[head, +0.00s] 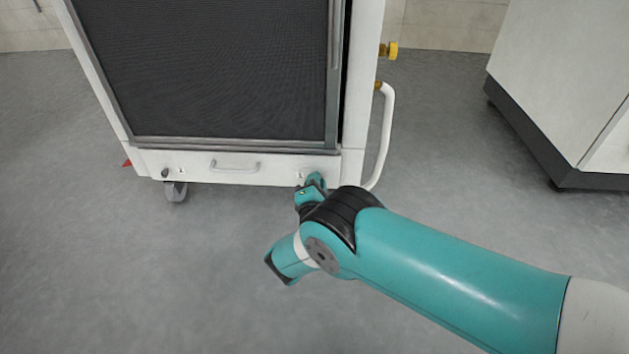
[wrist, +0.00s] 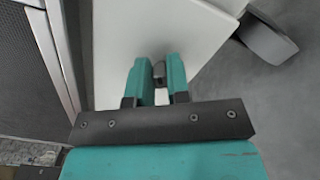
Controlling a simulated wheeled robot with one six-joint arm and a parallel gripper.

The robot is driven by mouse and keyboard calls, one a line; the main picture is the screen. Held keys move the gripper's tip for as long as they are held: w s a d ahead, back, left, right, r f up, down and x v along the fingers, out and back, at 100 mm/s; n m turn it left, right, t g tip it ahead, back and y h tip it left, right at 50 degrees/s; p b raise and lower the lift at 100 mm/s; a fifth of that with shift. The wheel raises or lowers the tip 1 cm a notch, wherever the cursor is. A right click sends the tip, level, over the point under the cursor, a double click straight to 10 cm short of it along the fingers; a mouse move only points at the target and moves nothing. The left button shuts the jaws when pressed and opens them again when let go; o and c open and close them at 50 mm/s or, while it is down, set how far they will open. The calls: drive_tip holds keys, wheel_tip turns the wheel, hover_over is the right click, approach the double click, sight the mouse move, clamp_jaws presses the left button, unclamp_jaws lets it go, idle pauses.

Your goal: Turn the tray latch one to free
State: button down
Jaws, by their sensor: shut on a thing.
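The white tray front (head: 270,172) is a low panel under the cabinet's dark mesh panel, with a handle (head: 235,165) at its middle. A dark latch knob (head: 165,173) shows at its left end. My gripper (head: 313,181) is at its right end. In the wrist view my gripper (wrist: 158,75) has its two teal fingers closed on a small dark latch knob (wrist: 159,70) on the white panel. In the head view my gripper hides this knob. The small marks beside the latches are too small to read.
A white hose or pipe (head: 386,135) curves down the cabinet's right side, below a yellow knob (head: 391,49). A caster (head: 176,191) stands under the left end. Another white cabinet (head: 560,90) is at the right. The grey floor (head: 120,270) in front is clear.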

drive_tip(key=m+p, duration=0.1)
drive_tip(key=m, duration=0.5)
drive_tip(key=shift+f, duration=0.2)
drive_tip(key=shift+m, duration=0.3)
drive_tip(key=c, duration=1.1)
unclamp_jaws()
drive_tip(key=s+p, duration=1.6)
drive_tip(key=s, duration=0.1)
drive_tip(key=shift+s+a, duration=0.2)
drive_tip(key=shift+a, duration=0.05)
